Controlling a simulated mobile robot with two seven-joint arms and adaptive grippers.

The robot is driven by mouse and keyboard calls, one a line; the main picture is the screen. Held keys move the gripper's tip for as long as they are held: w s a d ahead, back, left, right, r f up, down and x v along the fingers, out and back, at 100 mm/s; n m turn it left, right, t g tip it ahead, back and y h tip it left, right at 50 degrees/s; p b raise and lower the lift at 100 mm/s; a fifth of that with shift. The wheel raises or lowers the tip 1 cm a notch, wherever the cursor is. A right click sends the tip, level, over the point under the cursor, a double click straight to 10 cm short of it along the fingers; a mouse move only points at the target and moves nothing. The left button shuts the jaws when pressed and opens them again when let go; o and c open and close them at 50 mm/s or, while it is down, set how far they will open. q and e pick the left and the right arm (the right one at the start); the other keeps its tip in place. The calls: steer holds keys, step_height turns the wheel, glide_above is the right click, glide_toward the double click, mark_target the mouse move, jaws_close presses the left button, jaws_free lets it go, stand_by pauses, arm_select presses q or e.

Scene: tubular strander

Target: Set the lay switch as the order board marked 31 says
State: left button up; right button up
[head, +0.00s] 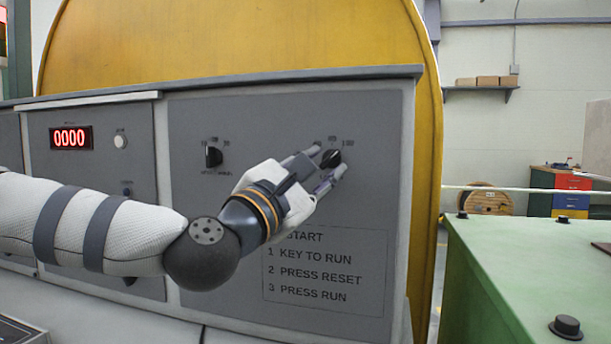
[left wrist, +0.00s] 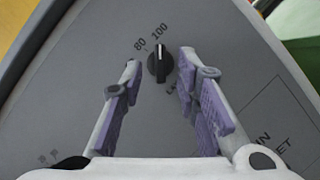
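The lay switch is a black rotary knob (head: 331,158) at the upper right of the grey panel. Marks around it include 80 and 100. In the left wrist view the knob (left wrist: 158,66) has a white pointer line that appears to point towards 100. My left gripper (head: 328,161) is open, one finger on each side of the knob. In the left wrist view there is a gap between each finger and the knob, and nothing is gripped. My right gripper is not in view. No order board marked 31 shows in these views.
A second black knob (head: 213,157) sits to the left on the same panel. Further left are a red display reading 0000 (head: 70,138) and a pale button (head: 120,140). A START instruction plate (head: 327,270) lies below my gripper. A green machine bed (head: 500,270) stands at the right.

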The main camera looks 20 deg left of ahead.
arm_select(q)
steer(key=v, duration=1)
